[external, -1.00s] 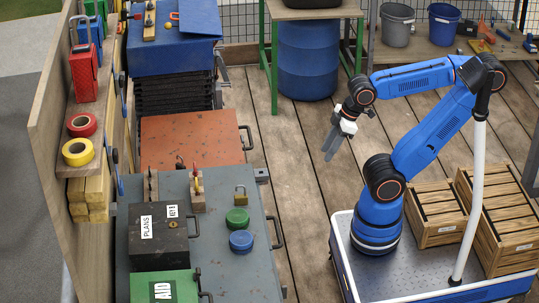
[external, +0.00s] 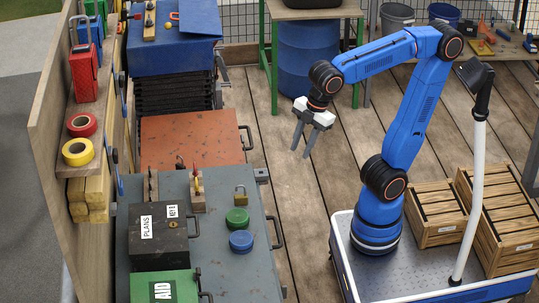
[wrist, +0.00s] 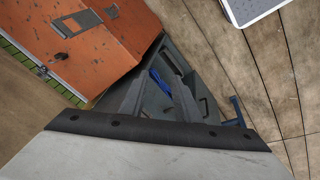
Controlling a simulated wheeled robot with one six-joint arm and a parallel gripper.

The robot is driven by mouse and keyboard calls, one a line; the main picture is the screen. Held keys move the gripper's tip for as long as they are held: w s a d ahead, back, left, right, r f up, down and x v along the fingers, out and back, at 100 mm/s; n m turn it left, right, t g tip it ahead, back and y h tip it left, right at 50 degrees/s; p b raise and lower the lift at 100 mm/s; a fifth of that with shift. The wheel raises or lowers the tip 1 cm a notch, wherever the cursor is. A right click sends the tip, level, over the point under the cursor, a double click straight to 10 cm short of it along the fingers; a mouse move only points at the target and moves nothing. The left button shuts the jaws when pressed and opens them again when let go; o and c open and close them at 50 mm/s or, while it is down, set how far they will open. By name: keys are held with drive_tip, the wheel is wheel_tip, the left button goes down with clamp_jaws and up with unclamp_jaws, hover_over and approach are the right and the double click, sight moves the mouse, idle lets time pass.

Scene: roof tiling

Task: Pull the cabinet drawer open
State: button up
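Several cabinets stand in a row along the left in the external view. An orange, speckled cabinet (external: 185,142) has a dark handle (external: 247,138) on its right side. A grey cabinet (external: 255,272) in front of it has a dark handle (external: 279,232) on its right side. The drawer fronts face away from the external camera, so I cannot tell how far any drawer is out. My gripper (external: 301,152) is open and empty, its fingers pointing down, in the air right of the orange cabinet and apart from its handle. The orange cabinet (wrist: 105,60) also shows in the wrist view.
A blue chest (external: 175,55) stands behind. Wooden crates (external: 437,222) sit on my base. Plank floor is clear between my base and the cabinets.

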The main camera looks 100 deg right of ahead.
drive_tip(key=w+a+r+n, duration=0.4)
drive_tip(key=w+a, duration=0.1)
drive_tip(key=a, duration=0.5)
drive_tip(key=n+g, duration=0.1)
drive_tip(key=n, duration=0.5)
approach(278, 230)
drive_tip(key=shift+h, duration=0.3)
drive_tip(key=x, duration=0.7)
drive_tip(key=shift+a+f, duration=0.15)
drive_tip(key=shift+f, duration=0.1)
clamp_jaws()
